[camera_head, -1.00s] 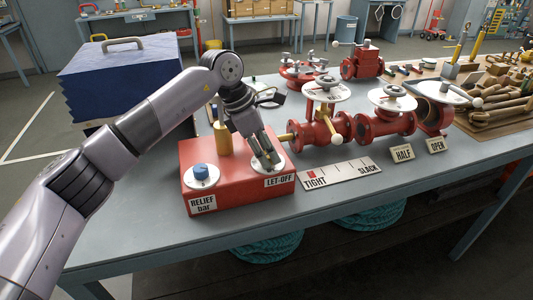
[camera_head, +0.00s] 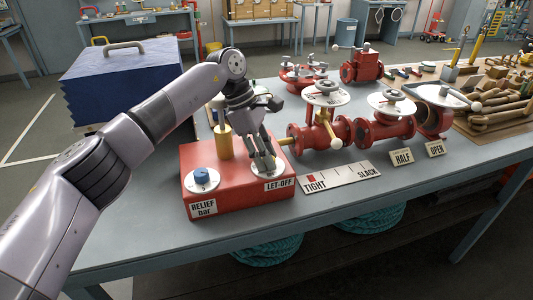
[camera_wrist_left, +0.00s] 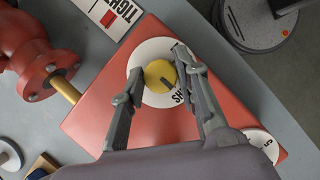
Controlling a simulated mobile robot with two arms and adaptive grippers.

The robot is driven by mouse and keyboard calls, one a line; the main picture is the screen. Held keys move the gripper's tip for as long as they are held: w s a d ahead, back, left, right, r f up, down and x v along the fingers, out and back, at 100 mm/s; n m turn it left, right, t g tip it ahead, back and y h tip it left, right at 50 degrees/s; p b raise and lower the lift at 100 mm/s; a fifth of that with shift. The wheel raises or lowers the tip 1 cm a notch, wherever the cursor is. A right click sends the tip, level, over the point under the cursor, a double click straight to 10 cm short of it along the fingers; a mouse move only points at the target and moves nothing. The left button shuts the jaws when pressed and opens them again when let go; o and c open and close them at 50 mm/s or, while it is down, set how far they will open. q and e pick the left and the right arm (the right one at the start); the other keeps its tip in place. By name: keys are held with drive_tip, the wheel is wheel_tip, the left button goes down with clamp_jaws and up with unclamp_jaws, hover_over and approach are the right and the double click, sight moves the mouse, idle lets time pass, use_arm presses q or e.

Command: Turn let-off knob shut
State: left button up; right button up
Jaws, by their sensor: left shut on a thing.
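The red box (camera_head: 225,197) stands on the bench with a white LET-OFF dial on its right side. The let-off knob (camera_wrist_left: 160,77) is a yellow round knob with a dark pointer mark on that dial (camera_wrist_left: 150,99); in the head view my fingers mostly hide it. My left gripper (camera_head: 264,168) reaches down over the dial. In the left wrist view its two fingers (camera_wrist_left: 160,69) stand on either side of the knob, shut on it. My right gripper is in neither view.
A blue relief knob (camera_head: 201,174) and a brass post (camera_head: 224,142) are on the same box. Red valves (camera_head: 383,132) with white handwheels stand to the right, behind a TIGHT–SLACK strip (camera_head: 342,177). A blue case (camera_head: 120,85) is behind my arm.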

use_arm(q)
drive_tip(key=shift+r, duration=0.1)
drive_tip(key=o, duration=1.2)
drive_tip(key=shift+c, duration=0.2)
drive_tip(key=shift+n, duration=0.3)
